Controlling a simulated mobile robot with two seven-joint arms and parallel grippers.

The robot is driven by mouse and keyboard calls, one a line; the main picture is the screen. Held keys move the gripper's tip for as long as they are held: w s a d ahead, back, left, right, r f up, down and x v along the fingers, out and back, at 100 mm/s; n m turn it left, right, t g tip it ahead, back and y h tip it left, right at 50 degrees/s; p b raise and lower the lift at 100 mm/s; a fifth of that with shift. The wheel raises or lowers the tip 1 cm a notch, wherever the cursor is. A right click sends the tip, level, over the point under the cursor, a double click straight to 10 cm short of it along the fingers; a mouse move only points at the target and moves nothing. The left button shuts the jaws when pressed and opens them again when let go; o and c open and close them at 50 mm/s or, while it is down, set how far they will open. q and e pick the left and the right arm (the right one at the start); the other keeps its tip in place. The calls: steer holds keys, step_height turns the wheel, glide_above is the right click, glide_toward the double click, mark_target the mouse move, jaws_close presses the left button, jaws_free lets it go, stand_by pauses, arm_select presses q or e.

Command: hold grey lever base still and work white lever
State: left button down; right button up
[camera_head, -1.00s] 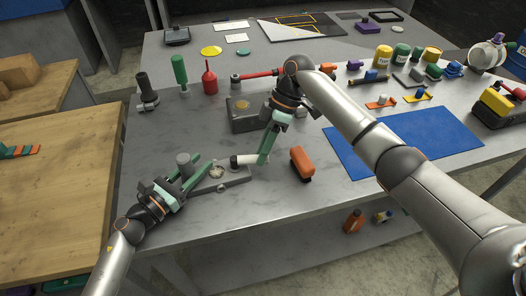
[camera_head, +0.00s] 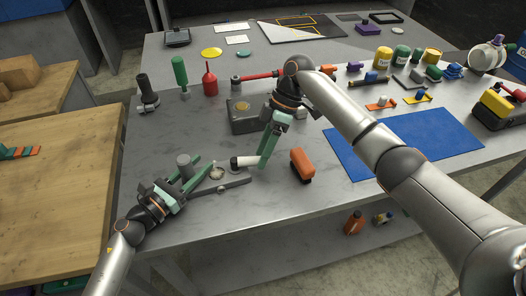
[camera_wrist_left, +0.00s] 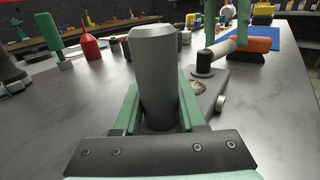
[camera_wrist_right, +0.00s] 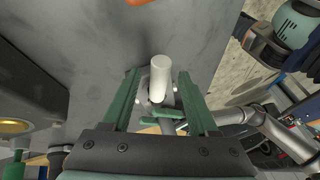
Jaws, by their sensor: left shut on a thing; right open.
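The grey lever base (camera_head: 225,187) lies near the front edge of the grey table, with a round disc on top. Its upright grey post (camera_head: 184,162) stands between the fingers of my left gripper (camera_head: 190,176), which is shut on it. The post also fills the middle of the left wrist view (camera_wrist_left: 155,75). The white lever (camera_head: 245,161) points sideways at the base's far right end. My right gripper (camera_head: 263,160) is open beside the lever. In the right wrist view the white lever (camera_wrist_right: 160,78) lies between the open fingers, with no clear grip.
An orange-and-black block (camera_head: 301,164) stands just right of the right gripper. A grey box (camera_head: 243,118) sits behind it. A red bottle (camera_head: 210,78) and green-handled tool (camera_head: 180,72) stand at the back left. A blue mat (camera_head: 405,142) lies to the right.

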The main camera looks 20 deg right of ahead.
steer(key=v, duration=1.1)
steer(key=shift+d+r, duration=0.25)
steer(key=shift+r, duration=0.05)
arm_select(q)
steer(key=shift+c, duration=2)
jaws_free()
steer(key=shift+a, duration=0.1)
